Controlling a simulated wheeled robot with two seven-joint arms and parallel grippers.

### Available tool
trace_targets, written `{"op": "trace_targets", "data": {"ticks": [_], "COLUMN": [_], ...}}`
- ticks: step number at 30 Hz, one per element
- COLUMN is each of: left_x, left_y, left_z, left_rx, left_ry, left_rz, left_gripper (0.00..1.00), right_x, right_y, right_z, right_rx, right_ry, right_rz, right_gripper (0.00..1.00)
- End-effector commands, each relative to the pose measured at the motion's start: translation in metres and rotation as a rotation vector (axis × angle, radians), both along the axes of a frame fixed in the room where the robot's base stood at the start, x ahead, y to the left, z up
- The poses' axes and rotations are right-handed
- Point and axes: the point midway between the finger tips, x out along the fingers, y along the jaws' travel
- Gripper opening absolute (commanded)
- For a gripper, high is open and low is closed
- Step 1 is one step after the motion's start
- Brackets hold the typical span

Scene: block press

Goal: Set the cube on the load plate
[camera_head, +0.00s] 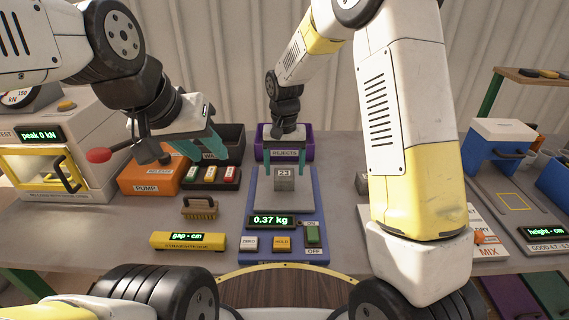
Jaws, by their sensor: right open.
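The grey cube (285,180), marked 23, rests on the grey plate (268,203) of the blue scale, towards its back. The scale's display (271,221) reads 0.37 kg. My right gripper (287,172) is open, with one teal finger on each side of the cube and a small gap showing beside it. My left gripper (205,150) hangs at the left above the orange pump and the dark tray. Its teal fingers are partly hidden by its wrist, so I cannot tell how far apart they are.
A press (62,120) showing peak 0 kN stands at the left with a yellow-framed front. The orange pump (147,180) has a red-knobbed lever. A brush (200,208) and a yellow straightedge (187,241) lie left of the scale. A purple rejects bin (300,153) stands behind it.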

Motion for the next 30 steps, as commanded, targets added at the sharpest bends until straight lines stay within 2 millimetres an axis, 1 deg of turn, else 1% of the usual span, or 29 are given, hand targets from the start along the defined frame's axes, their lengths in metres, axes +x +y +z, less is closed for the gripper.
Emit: {"op": "trace_targets", "data": {"ticks": [1, 3, 6, 9, 15, 17, 19, 23, 24, 27, 30], "left_x": [0.000, 0.000, 0.000, 0.000, 0.000, 0.000, 0.000, 0.000, 0.000, 0.000, 0.000], "left_y": [0.000, 0.000, 0.000, 0.000, 0.000, 0.000, 0.000, 0.000, 0.000, 0.000, 0.000], "left_z": [0.000, 0.000, 0.000, 0.000, 0.000, 0.000, 0.000, 0.000, 0.000, 0.000, 0.000], "left_rx": [0.000, 0.000, 0.000, 0.000, 0.000, 0.000, 0.000, 0.000, 0.000, 0.000, 0.000], "left_ry": [0.000, 0.000, 0.000, 0.000, 0.000, 0.000, 0.000, 0.000, 0.000, 0.000, 0.000], "left_rz": [0.000, 0.000, 0.000, 0.000, 0.000, 0.000, 0.000, 0.000, 0.000, 0.000, 0.000], "left_gripper": [0.36, 0.36, 0.36, 0.36, 0.36, 0.36, 0.36, 0.36, 0.36, 0.36, 0.36], "right_x": [0.002, 0.001, 0.001, 0.001, 0.000, -0.002, -0.008, -0.029, -0.039, -0.064, -0.091], "right_y": [0.001, 0.001, 0.001, 0.001, 0.000, -0.004, -0.012, -0.037, -0.046, -0.068, -0.088], "right_z": [0.013, 0.029, 0.050, 0.066, 0.086, 0.092, 0.104, 0.135, 0.145, 0.168, 0.186], "right_rx": [0.003, 0.002, 0.002, 0.002, 0.003, 0.009, 0.024, 0.067, 0.082, 0.117, 0.144], "right_ry": [-0.006, -0.006, -0.005, -0.004, -0.003, -0.010, -0.026, -0.082, -0.105, -0.163, -0.225], "right_rz": [0.000, 0.000, 0.000, 0.000, 0.000, -0.001, -0.001, 0.002, 0.005, 0.010, 0.016], "right_gripper": [0.76, 0.76, 0.76, 0.76, 0.76, 0.76, 0.76, 0.76, 0.76, 0.76, 0.76]}}
